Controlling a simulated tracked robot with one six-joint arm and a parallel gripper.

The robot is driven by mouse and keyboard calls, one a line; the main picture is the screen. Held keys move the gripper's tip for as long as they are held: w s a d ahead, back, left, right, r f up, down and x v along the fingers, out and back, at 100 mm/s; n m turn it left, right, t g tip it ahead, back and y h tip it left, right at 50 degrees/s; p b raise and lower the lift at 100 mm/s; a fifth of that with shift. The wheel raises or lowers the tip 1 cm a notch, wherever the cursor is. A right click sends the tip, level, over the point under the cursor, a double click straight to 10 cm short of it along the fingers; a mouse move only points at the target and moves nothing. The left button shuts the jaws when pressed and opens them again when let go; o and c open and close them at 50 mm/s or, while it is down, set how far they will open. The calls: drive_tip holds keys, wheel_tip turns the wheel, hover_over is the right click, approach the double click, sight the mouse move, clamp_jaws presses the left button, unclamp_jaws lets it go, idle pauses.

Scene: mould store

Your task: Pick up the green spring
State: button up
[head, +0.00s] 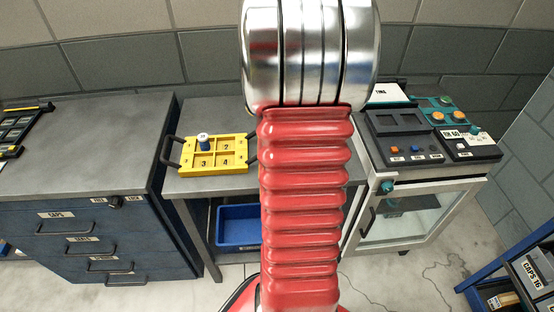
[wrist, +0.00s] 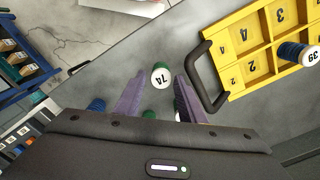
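In the wrist view, a round piece with a white numbered cap (wrist: 161,78) and a green body (wrist: 161,66) stands on the grey bench top. My gripper (wrist: 159,80) is open, its two purple fingers apart, with the capped green piece between their tips in the picture. I cannot tell how far below the tips it is. Another green bit (wrist: 149,114) shows between the fingers, closer to my palm and partly hidden. In the head view my arm hides my gripper and both green pieces.
A yellow numbered tray (head: 215,155) with black handles holds a blue piece with a white cap (head: 203,143). Its handle (wrist: 208,75) is close beside the right finger. Blue bits (wrist: 97,104) show by the left finger. A machine (head: 411,140) stands right of my arm.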

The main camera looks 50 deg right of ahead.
wheel_tip(320, 180, down, 4)
drive_tip(key=shift+w+f, duration=0.1)
idle(0.6)
drive_tip(key=c, duration=0.8)
drive_tip(key=shift+r, duration=0.2)
drive_tip(key=shift+c, duration=0.2)
wheel_tip(320, 180, up, 10)
drive_tip(key=shift+f, duration=0.15)
idle(0.5)
drive_tip(key=shift+r, duration=0.5)
